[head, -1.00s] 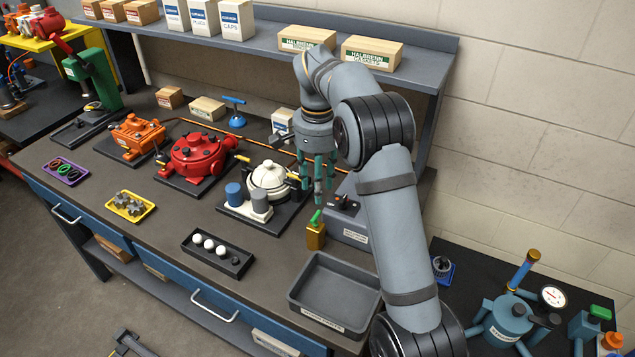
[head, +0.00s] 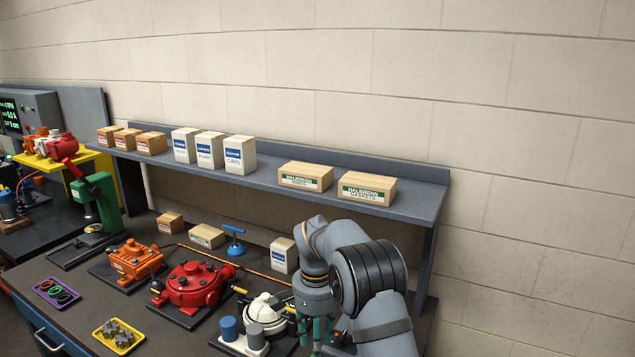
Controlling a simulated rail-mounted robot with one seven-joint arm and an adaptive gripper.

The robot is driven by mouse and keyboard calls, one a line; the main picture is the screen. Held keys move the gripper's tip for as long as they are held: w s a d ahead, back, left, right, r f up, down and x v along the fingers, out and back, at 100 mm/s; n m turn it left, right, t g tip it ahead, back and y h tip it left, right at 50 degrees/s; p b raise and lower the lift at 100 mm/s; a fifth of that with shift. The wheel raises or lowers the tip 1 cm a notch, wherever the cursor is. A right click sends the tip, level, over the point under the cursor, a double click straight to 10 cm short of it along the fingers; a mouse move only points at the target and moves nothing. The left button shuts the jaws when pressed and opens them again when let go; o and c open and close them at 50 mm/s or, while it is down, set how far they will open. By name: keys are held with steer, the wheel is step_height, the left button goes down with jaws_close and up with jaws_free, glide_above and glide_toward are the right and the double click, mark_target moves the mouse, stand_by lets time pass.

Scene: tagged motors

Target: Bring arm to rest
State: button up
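My arm (head: 372,285) reaches up from the bottom right of the head view and bends over at the top. My gripper (head: 318,332) hangs down from it, just right of the white motor (head: 265,312). Its green fingers look apart, with nothing visible between them. The fingertips are close to or beyond the lower picture edge, so their ends are hard to see. The red motor (head: 193,285) and the orange motor (head: 136,260) stand on dark plates to the left, clear of the gripper.
A shelf (head: 420,203) with boxes runs behind the arm; the gasket box (head: 367,189) is nearest. A small white box (head: 284,255) stands left of the arm. A yellow tray (head: 118,337) and a purple tray (head: 57,293) lie at the front left. Bare wall is at right.

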step_height(320, 180, down, 5)
steer(key=shift+f, duration=0.2)
steer(key=shift+r, duration=0.1)
